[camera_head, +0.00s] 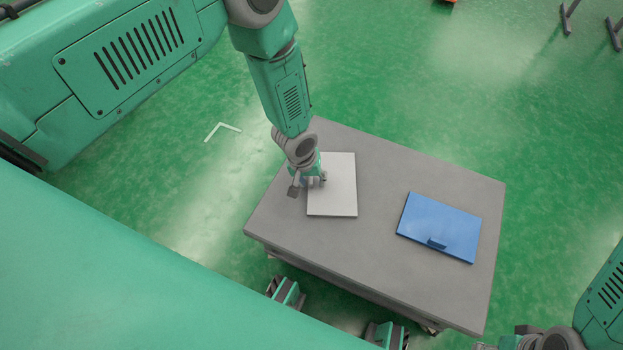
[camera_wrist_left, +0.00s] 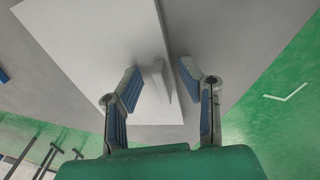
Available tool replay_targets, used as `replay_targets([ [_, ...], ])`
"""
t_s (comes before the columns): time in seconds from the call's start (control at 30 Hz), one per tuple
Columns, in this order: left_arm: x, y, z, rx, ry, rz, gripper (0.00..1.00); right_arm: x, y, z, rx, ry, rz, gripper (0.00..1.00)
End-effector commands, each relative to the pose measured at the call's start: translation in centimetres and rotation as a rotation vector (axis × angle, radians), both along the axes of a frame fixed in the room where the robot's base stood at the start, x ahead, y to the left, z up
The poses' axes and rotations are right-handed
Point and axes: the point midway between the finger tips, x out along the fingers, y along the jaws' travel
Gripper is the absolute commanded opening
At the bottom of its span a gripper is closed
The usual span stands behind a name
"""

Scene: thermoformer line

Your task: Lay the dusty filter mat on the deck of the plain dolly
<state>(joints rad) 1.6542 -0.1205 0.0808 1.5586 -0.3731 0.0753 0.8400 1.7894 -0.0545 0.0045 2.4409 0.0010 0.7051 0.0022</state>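A pale grey-white flat mat (camera_head: 340,185), likely the dusty filter mat, lies on a plain grey deck (camera_head: 380,165). It also fills the upper middle of the left wrist view (camera_wrist_left: 95,45), with a small upright tab (camera_wrist_left: 158,82) near its edge. My left gripper (camera_head: 309,184) is at the mat's left side. In the left wrist view its fingers (camera_wrist_left: 159,70) are open, one each side of the tab, with gaps showing. My right gripper (camera_head: 505,342) is only partly in view at the bottom right; its fingers are not clear.
A blue flat panel (camera_head: 440,222) with a small tab lies on the right part of the same deck. Bare deck lies between the two and behind them. Green floor surrounds it. Dark stands (camera_head: 568,18) are at the far top right. No second dolly can be made out.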

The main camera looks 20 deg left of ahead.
Motion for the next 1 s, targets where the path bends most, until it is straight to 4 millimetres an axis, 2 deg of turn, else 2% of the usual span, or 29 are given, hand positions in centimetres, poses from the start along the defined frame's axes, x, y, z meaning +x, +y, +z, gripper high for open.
replay_targets([
  [0.17,-0.1,0.1,0.8,-0.001,0.000,0.001,0.34,0.0,0.0,0.4,0.000,0.000,0.000,0.40],
  [0.27,-0.2,0.3,2.5,0.000,-0.001,0.002,0.34,0.0,0.0,1.1,0.000,0.000,0.000,0.40],
  [0.5,-1.0,0.8,7.7,0.000,-0.002,0.001,0.34,0.0,0.0,3.3,0.000,0.000,0.000,0.40],
  [0.7,-1.5,1.2,10.8,-0.001,-0.001,0.002,0.34,0.0,0.0,4.3,0.000,0.000,0.000,0.40],
  [1.0,-1.8,1.4,11.9,0.000,0.000,0.001,0.34,0.0,0.0,4.6,0.000,0.000,0.000,0.40],
])
